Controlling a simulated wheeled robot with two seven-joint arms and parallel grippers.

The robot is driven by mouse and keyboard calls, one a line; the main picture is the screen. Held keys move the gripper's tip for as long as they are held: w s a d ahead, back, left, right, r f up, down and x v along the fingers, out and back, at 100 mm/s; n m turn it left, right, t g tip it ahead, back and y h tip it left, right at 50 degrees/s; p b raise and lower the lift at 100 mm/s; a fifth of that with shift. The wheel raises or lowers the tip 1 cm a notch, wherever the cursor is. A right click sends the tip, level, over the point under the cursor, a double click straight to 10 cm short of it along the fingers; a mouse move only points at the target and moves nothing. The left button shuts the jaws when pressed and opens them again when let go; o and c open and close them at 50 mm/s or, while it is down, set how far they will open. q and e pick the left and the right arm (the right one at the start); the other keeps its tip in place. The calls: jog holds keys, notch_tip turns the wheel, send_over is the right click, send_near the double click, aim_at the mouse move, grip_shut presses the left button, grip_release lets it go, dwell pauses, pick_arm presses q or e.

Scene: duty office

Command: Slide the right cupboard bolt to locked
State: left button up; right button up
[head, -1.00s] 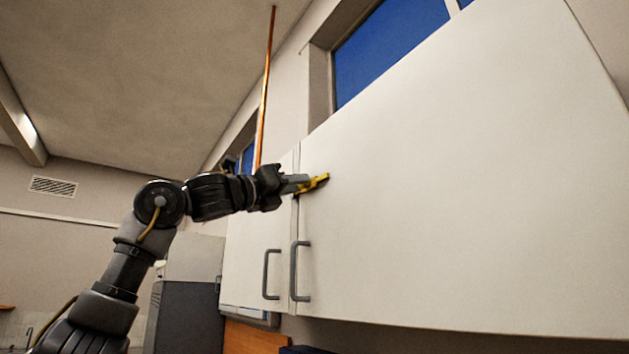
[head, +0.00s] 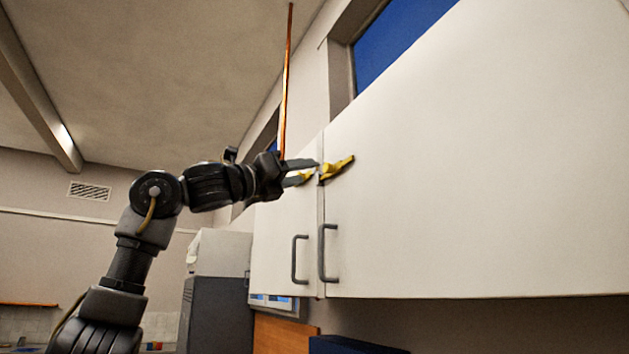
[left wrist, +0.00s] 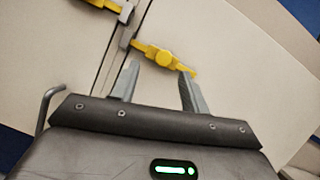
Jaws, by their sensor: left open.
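The right cupboard bolt (head: 337,168) is a yellow bar with a raised knob, set near the inner edge of the right cupboard door (head: 450,170). In the left wrist view the bolt (left wrist: 163,57) lies just beyond my fingertips, its knob between their lines. A small grey piece (left wrist: 125,38) sits by its end at the door seam. My left gripper (head: 314,170) is open and empty, its fingers pointing at the seam, apart from the right bolt. A second yellow bolt (head: 305,176) on the left door is partly hidden behind the fingers. My right gripper is out of view.
Grey bar handles hang below on the left door (head: 295,258) and right door (head: 325,252). An orange-brown vertical pipe (head: 285,85) runs behind my wrist. A grey cabinet (head: 213,312) stands lower left. The space left of my arm is clear.

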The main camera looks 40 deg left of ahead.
pick_arm(q)
jog(key=b+v, duration=0.1)
jog(key=v, duration=0.4)
jog(key=shift+s+b, duration=0.15)
jog(key=shift+b, duration=0.25)
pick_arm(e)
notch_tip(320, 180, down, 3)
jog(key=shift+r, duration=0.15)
pick_arm(q)
jog(key=shift+a, duration=0.15)
